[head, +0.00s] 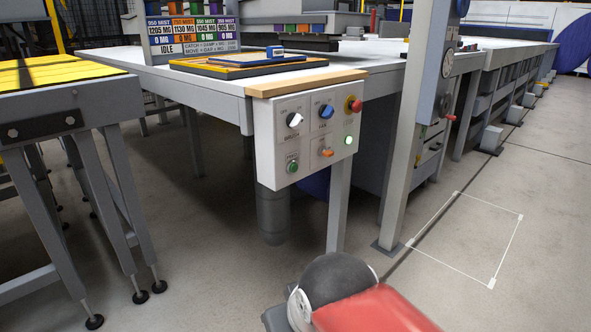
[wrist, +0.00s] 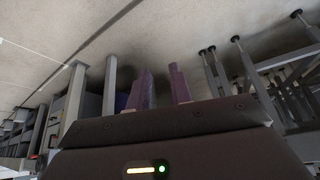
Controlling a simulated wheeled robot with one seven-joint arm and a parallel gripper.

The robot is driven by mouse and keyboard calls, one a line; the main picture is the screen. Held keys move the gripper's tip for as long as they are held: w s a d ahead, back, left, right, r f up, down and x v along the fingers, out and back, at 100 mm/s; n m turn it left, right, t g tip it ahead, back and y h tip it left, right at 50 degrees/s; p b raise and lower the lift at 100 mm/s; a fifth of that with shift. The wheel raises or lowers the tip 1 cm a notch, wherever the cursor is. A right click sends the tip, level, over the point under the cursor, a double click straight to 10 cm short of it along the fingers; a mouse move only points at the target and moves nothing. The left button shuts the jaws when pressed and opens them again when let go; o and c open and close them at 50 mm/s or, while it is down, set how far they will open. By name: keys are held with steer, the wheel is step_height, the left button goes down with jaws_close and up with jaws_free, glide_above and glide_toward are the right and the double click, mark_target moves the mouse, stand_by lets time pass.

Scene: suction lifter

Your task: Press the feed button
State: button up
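A white control panel (head: 306,136) hangs on the front of the grey workbench. A green push button (head: 292,167) sits at its lower left under a small label that is hard to read and looks like the feed button. My gripper (wrist: 160,69) shows only in the wrist view, its two purple fingers apart with nothing between them. The wrist view is upside down and shows floor and bench legs, and I cannot make out the button there. In the head view my gripper is out of sight.
A yellow-topped table (head: 60,75) stands left. Floor in front is clear.

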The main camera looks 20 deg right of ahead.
jaws_close()
stand_by(1.3)
